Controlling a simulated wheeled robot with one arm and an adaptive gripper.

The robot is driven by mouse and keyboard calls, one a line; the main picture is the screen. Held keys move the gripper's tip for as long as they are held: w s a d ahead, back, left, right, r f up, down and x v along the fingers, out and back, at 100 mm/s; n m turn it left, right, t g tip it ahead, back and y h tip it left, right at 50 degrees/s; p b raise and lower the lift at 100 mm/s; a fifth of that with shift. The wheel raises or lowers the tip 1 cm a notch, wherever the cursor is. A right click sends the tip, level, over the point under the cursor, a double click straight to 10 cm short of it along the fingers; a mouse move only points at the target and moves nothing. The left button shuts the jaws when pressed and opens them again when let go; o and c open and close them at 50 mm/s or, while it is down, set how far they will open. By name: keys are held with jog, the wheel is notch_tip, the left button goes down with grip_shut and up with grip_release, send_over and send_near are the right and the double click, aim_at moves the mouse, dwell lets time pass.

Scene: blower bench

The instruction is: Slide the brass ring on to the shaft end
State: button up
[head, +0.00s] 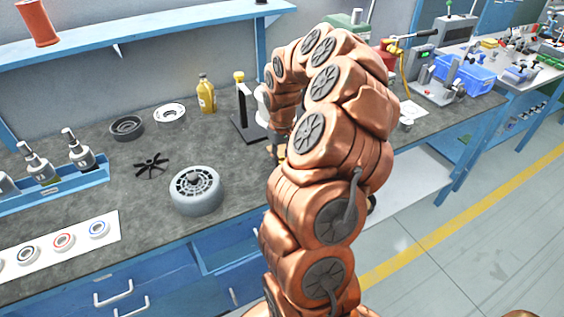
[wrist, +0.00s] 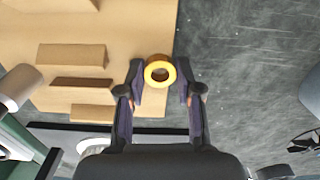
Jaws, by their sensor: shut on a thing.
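The brass ring (wrist: 160,71) sits between the fingertips of my gripper (wrist: 160,76) in the wrist view. My gripper is shut on it, and the ring's hole faces the camera. The ring overlaps the edge of a tan board in the picture; I cannot tell its height above it. In the head view my arm hides the gripper and ring. A grey vented round housing (head: 196,198) stands on the bench left of my arm, with a small dark stub at its top centre. I cannot tell for sure whether this stub is the shaft end.
The tan board (wrist: 140,113) carries raised blocks at left. A black fan wheel (head: 152,165), dark ring (head: 127,127), white ring part (head: 170,113), yellow bottle (head: 206,95) and black stand (head: 245,125) are on the bench.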

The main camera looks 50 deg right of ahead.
grip_shut()
jog(key=shift+r, duration=0.1)
jog(key=shift+r, duration=0.1)
jog(key=shift+r+p, duration=0.4)
jog(key=shift+r, duration=1.7)
